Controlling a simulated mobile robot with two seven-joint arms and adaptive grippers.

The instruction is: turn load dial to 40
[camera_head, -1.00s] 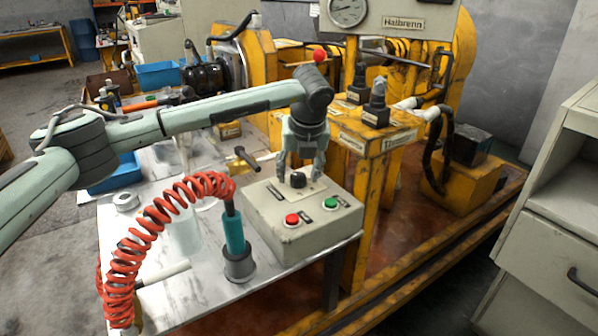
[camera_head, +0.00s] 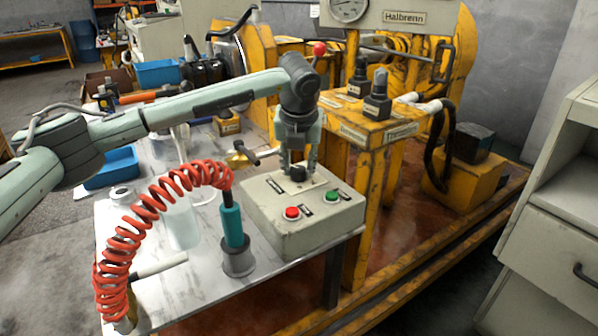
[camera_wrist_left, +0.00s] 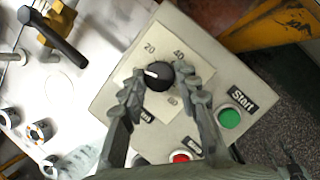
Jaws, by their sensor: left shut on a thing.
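The load dial (camera_head: 297,174) is a black knob on top of the grey control box (camera_head: 283,234). In the left wrist view the dial (camera_wrist_left: 158,77) sits on a pale plate marked 20, 40 and 60. Its white pointer mark faces left in that view, just below the 20 and away from the 40. My left gripper (camera_head: 299,166) reaches down from above and is shut on the dial, one finger on each side. In the left wrist view the gripper (camera_wrist_left: 163,84) shows both fingers at the knob. My right gripper is not in view.
A red button (camera_head: 292,213) and a green Start button (camera_head: 332,196) sit on the box near the fingers. A red coiled hose (camera_head: 124,234) and a teal-handled tool (camera_head: 233,226) stand to the left. The yellow machine frame (camera_head: 362,220) is close on the right.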

